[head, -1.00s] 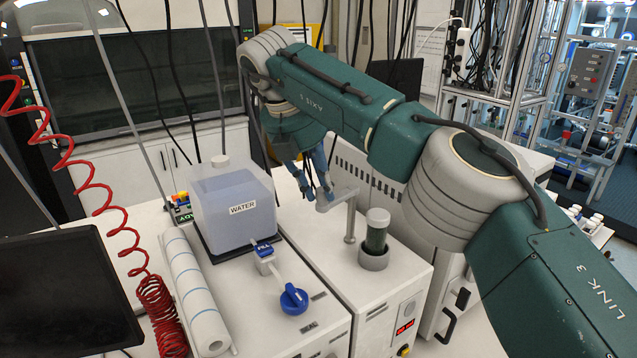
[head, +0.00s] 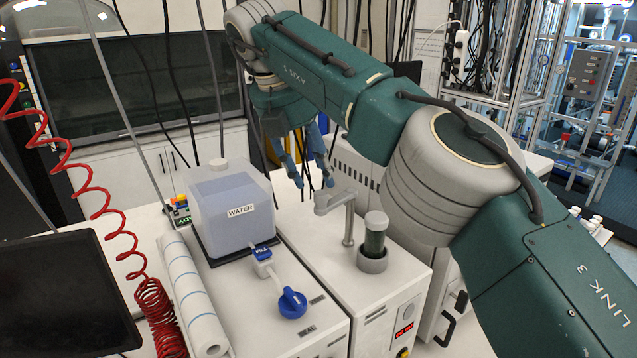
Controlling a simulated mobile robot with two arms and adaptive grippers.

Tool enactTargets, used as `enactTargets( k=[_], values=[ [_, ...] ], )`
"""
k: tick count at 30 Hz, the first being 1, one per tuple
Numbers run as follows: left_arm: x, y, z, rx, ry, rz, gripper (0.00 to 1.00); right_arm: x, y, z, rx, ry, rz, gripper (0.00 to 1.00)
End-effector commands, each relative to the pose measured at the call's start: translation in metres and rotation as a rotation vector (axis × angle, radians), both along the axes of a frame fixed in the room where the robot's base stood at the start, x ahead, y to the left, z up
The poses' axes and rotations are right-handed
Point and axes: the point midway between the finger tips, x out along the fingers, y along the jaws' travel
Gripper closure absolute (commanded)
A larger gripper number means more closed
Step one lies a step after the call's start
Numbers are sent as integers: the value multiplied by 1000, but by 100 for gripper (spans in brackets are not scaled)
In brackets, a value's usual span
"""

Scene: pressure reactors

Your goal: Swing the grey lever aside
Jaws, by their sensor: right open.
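The grey lever (head: 335,201) is a short horizontal arm on top of a thin upright post, standing on the white machine box in the middle of the head view. Its rounded free end points left, toward the back of the box. My right gripper (head: 315,184) hangs from the green arm just behind and above that end. Its blue fingers point down, are spread apart and hold nothing. A gap seems to lie between fingers and lever, though depth is hard to judge. My left gripper is not in view.
A red coiled hose (head: 115,227) hangs further left.

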Motion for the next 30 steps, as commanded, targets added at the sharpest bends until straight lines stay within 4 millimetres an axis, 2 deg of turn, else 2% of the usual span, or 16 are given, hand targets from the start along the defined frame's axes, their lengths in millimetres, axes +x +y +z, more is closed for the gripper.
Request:
enactTargets(
  k=[3,9,19,20,23,25,26,30],
  values=[
    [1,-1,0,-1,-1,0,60,-3,4,12,-1,-2,-1,58],
    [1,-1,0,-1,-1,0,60,-5,6,22,0,-1,-2,58],
    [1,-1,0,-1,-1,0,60,-6,6,24,-1,-1,-1,58],
    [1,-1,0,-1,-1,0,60,-6,6,24,-1,-1,0,62],
    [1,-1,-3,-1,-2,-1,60,-4,6,18,7,4,21,82],
    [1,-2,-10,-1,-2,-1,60,0,7,8,26,14,75,96],
    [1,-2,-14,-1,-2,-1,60,3,7,2,40,19,111,100],
    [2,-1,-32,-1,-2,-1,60,13,13,-23,116,24,324,100]
  ],
)
